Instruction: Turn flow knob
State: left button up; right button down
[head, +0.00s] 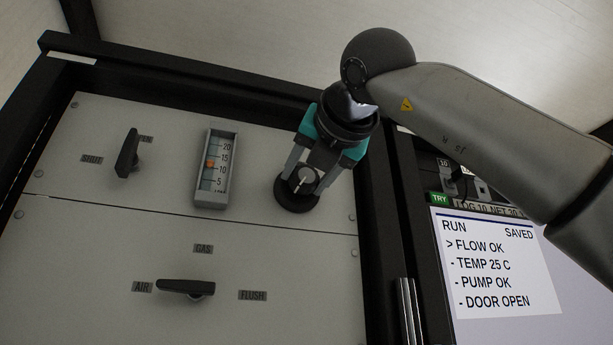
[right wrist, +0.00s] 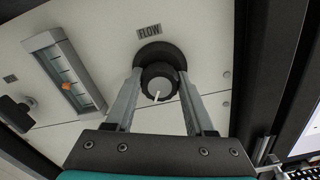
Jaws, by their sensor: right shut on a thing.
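The flow knob (head: 303,181) is a black round knob with a grey face and a white pointer line, on the grey upper panel. In the right wrist view the knob (right wrist: 160,84) sits below the FLOW label (right wrist: 149,31). My right gripper (head: 304,186) reaches up to the panel with one finger on each side of the knob and is shut on it. The flow gauge (head: 215,168) is left of the knob; its orange float (head: 210,164) stands between the 10 and 15 marks. My left gripper is not in view.
A black SHUT lever (head: 128,153) is at the upper left, and an AIR/GAS/FLUSH lever (head: 186,288) is on the lower panel. At right, a screen (head: 497,262) reads FLOW OK, TEMP 25 C, PUMP OK, DOOR OPEN. A dark frame (head: 378,230) edges the panel.

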jog(key=shift+c, duration=1.3)
grip_release()
jog(key=shift+s, duration=0.15)
jog(key=shift+s+d, duration=0.15)
jog(key=shift+s, duration=0.15)
jog(key=b+v, duration=0.4)
jog(key=v, duration=1)
jog(key=shift+s, duration=0.2)
